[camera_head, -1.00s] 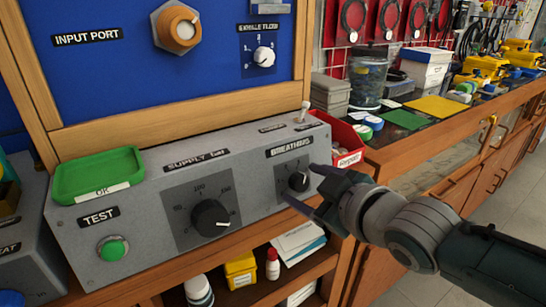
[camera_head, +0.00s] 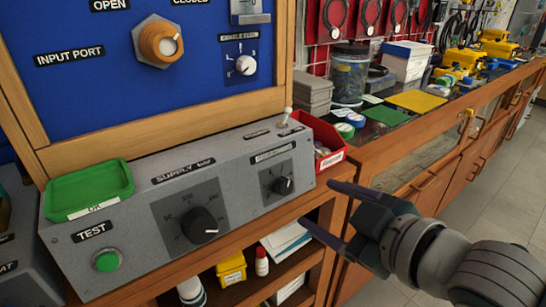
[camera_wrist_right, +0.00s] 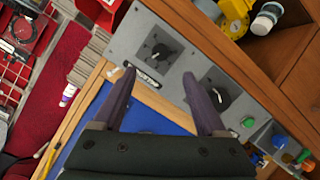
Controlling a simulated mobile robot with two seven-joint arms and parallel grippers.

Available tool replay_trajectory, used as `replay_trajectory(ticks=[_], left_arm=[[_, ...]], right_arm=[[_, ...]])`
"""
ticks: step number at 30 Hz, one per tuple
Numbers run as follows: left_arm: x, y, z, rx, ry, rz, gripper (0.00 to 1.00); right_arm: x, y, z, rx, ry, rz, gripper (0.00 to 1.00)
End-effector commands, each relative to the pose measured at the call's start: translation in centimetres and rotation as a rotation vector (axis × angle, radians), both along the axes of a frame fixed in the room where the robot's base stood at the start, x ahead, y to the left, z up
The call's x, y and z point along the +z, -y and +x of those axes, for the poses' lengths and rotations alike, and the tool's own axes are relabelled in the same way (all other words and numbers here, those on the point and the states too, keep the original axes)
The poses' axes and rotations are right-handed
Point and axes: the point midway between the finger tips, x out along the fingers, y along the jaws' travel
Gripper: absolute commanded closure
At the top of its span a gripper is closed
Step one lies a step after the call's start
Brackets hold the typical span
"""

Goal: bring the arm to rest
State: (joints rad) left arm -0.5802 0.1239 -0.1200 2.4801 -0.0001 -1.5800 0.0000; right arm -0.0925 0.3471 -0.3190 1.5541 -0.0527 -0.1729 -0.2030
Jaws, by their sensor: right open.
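My right gripper (camera_head: 335,212) is open and empty, to the right of the grey test console (camera_head: 130,245) and apart from it. In the right wrist view its two fingers (camera_wrist_right: 160,98) are spread, with the console beyond them. The small breathing knob (camera_head: 283,186) is the nearest control to the fingers in the head view. The supply knob (camera_head: 200,225) and the green test button (camera_head: 107,261) are further left on the console. My left gripper is not in view.
A green tray (camera_head: 88,190) sits on the console's top left. A red bin (camera_head: 328,160) stands behind its right end. The blue panel (camera_head: 90,95) rises behind. A wooden workbench (camera_head: 400,150) runs to the right. Open floor (camera_head: 500,200) lies at far right.

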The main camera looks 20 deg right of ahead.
Motion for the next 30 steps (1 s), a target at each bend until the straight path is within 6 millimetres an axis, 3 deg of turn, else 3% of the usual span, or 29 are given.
replay_trajectory(ticks=[5, 8, 17, 22, 24, 30], left_arm=[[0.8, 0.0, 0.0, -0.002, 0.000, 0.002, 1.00], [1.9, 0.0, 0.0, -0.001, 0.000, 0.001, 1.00], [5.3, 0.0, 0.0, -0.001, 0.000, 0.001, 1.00], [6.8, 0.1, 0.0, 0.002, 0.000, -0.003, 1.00], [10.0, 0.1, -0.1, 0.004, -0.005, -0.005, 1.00], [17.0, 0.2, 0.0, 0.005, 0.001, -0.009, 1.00]], right_arm=[[0.4, -0.3, -1.1, -0.035, -0.063, 0.024, 0.26], [1.0, -0.5, -3.4, -0.106, -0.188, 0.062, 0.26], [4.5, 0.4, -15.9, -0.388, -0.690, 0.177, 0.26], [7.7, 1.1, -23.1, -0.520, -0.920, 0.207, 0.26], [10.9, 1.1, -22.8, -0.518, -0.918, 0.204, 0.26], [17.7, 1.1, -22.8, -0.516, -0.916, 0.201, 0.26]])
